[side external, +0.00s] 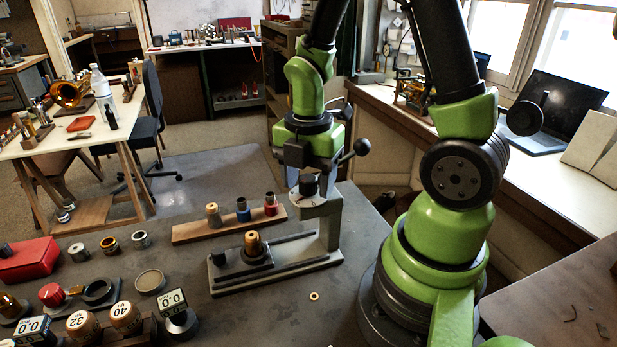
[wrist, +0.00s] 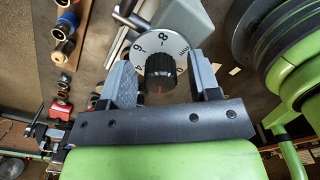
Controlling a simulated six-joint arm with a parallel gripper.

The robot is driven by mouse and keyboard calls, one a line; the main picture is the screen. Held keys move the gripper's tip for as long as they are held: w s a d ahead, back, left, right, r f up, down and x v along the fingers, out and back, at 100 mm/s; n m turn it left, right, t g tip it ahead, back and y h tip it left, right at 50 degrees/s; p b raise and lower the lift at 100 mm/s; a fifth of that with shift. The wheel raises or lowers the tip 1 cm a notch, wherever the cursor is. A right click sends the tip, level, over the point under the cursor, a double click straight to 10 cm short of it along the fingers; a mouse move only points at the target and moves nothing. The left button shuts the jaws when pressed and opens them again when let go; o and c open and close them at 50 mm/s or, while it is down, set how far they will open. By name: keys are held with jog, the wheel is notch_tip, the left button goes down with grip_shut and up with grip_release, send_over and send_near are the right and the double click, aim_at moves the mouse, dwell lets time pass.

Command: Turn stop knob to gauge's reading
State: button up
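The stop knob is a black ribbed knob (wrist: 160,66) with a red mark, over a silver numbered dial (wrist: 186,51). A 6 and an 8 are readable; the red mark points toward the bottom of the wrist view, where the dial is hidden. In the side view the knob (side external: 308,184) sits on a grey bench press (side external: 318,218). My gripper (wrist: 163,80) is open, its fingers on either side of the knob with gaps showing. Two gauges with white displays, one front left (side external: 33,328) and one right of it (side external: 172,299), both appear to read 0.0.
A brass-topped piece (side external: 254,244) stands on the press base. A wooden strip (side external: 190,232) holds several bushings behind it. A black ball-ended lever (side external: 361,147) sticks out beside my gripper. A small brass ring (side external: 314,296) lies on otherwise clear bench.

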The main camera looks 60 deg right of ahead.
aim_at(308, 177)
notch_tip(308, 177, up, 10)
jog(key=shift+f, duration=0.1)
dwell(0.6)
jog(key=s+a+r+m+t+y, duration=0.1)
jog(key=s+a+r+m+t, duration=0.2)
jog(key=m, duration=0.8)
jog(key=s+a+r+m+t+y, duration=0.1)
jog(key=s+a+r+m+t, duration=0.2)
jog(key=m, duration=0.8)
jog(key=shift+a+r+t, duration=0.5)
jog(key=shift+a+t, duration=0.1)
jog(key=shift+a, duration=0.35)
